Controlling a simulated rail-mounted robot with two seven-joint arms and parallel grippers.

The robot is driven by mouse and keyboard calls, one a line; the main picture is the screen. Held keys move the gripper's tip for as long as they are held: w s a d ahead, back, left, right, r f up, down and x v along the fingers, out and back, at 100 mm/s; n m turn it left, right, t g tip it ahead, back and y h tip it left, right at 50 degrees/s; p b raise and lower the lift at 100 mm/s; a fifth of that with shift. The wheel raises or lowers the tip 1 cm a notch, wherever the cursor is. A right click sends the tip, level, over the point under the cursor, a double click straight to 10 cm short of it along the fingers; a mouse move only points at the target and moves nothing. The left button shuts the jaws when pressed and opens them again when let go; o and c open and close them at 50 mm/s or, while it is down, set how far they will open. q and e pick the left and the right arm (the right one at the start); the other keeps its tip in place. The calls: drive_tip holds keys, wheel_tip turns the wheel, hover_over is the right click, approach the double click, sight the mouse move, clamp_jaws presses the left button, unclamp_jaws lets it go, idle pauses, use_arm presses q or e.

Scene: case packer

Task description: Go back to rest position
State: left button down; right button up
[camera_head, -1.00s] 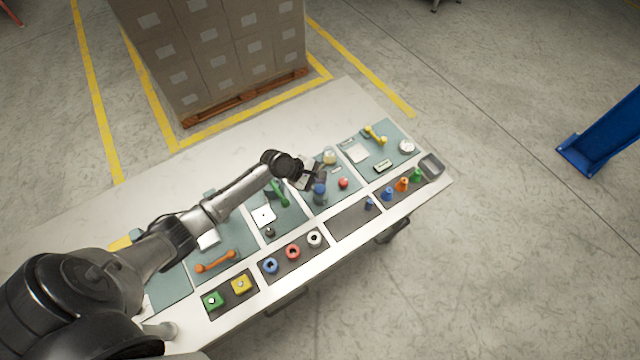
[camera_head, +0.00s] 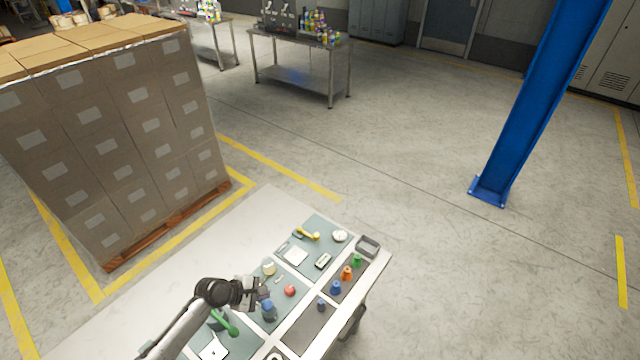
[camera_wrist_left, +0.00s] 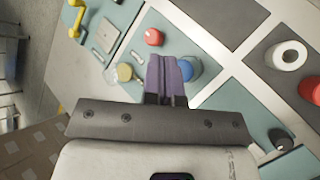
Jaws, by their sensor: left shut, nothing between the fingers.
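My left gripper (camera_head: 262,292) is over the table (camera_head: 218,243), above the teal panels, with its arm coming in from the bottom left. In the left wrist view its purplish fingers (camera_wrist_left: 166,78) are together and hold nothing. A blue cylinder (camera_head: 268,312) is close to the gripper in the head view; it also shows beside the fingers in the left wrist view (camera_wrist_left: 190,68). A red round piece (camera_head: 290,290) lies to the right of the gripper. A green handle (camera_head: 224,324) lies below left of it. My right gripper is not in view.
A yellow handle (camera_head: 307,235) lies at the far end. Stacked boxes (camera_head: 120,140) stand beyond the table. A blue post (camera_head: 530,110) and open floor are to the right.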

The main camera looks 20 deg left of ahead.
use_arm(q)
drive_tip(key=shift+m, duration=0.7)
drive_tip(key=shift+s+f+m+g, duration=0.15)
drive_tip(key=shift+s+m+g, duration=0.15)
drive_tip(key=shift+m, duration=0.6)
drive_tip(key=s+d+r+m+y, duration=0.25)
drive_tip(key=r+m, duration=0.35)
drive_tip(key=m, duration=0.3)
drive_tip(key=s+d+r+m+y, duration=0.1)
drive_tip(key=s+r+m+y, duration=0.15)
drive_tip(key=r+m, duration=0.5)
drive_tip(key=s+d+r+m+y+p, duration=0.1)
drive_tip(key=s+d+r+p, duration=0.15)
drive_tip(key=s, duration=0.25)
drive_tip(key=s+d+r+m+y+p, duration=0.1)
drive_tip(key=s+d+r+p, duration=0.15)
drive_tip(key=s, duration=0.35)
drive_tip(key=s+d+f+g+h+p, duration=0.1)
drive_tip(key=s+d+f+g+p, duration=0.1)
drive_tip(key=s, duration=1.1)
drive_tip(key=shift+s+d+f+n+g+p, duration=0.15)
drive_tip(key=shift+s+f+n+g+p, duration=0.2)
drive_tip(key=shift+f, duration=0.2)
